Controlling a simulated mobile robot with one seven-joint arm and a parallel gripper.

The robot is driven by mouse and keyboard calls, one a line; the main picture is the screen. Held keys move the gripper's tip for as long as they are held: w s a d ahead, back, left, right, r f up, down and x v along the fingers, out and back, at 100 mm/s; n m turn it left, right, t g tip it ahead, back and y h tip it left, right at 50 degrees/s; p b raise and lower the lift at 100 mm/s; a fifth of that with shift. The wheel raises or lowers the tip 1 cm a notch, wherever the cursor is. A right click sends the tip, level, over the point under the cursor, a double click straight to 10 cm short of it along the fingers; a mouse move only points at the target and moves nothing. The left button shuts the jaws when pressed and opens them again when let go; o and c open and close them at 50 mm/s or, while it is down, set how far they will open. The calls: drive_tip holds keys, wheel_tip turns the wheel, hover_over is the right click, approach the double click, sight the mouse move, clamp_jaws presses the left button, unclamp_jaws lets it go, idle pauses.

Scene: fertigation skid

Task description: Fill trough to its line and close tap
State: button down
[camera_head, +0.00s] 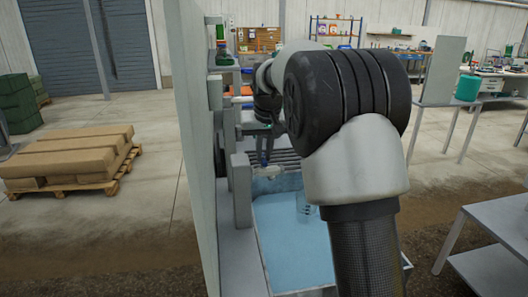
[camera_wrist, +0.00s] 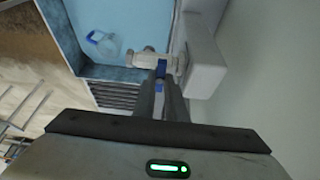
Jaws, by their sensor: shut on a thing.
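The trough (camera_head: 276,184) stands low along the grey panel and holds pale blue water (camera_head: 288,240). Its fill line cannot be made out. The tap (camera_head: 268,171) is a light-coloured fitting over the trough's far end; it also shows in the wrist view (camera_wrist: 146,58). It has a blue handle (camera_wrist: 161,69). My gripper (camera_wrist: 161,88) is shut on the blue handle, its fingers reaching it from above. In the head view my gripper (camera_head: 266,143) is partly behind my arm. No stream from the tap can be made out.
A clear container with a blue part (camera_wrist: 103,42) is in the trough. A tall grey panel (camera_head: 190,150) borders the left side. A slatted grate (camera_wrist: 116,96) lies beyond the trough. Sacks on a pallet (camera_head: 70,160) stand left; a metal table (camera_head: 495,240) stands right.

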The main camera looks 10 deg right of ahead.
drive_tip(key=c, duration=1.8)
unclamp_jaws()
drive_tip(key=p+v, duration=0.2)
drive_tip(key=v, duration=1.5)
drive_tip(key=shift+s+r, duration=0.15)
